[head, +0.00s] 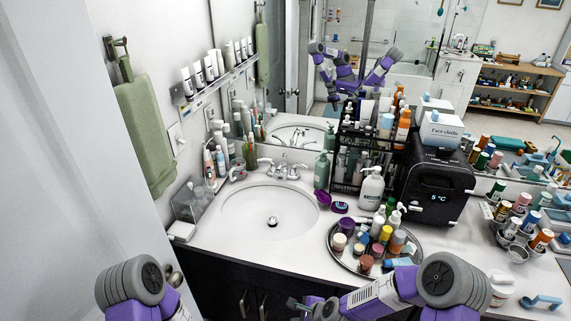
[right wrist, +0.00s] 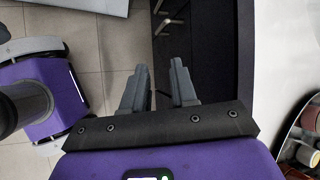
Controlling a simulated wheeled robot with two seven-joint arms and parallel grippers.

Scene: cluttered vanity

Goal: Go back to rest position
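My right gripper (right wrist: 160,82) has its two grey fingers apart with nothing between them in the right wrist view. The floor and the dark vanity front show beyond the fingers. In the head view the right gripper (head: 299,305) is at the bottom edge, low in front of the dark cabinet, and partly cut off. My right arm crosses the bottom right, in front of the counter's front edge. My left arm shows at the bottom left, and its gripper is out of the frame.
The white counter (head: 222,238) holds a sink (head: 250,210) and a round tray (head: 336,258) of bottles near the front edge. A black mini fridge (head: 438,190) and a wire rack of bottles stand behind. Tiled floor (right wrist: 105,35) is open below.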

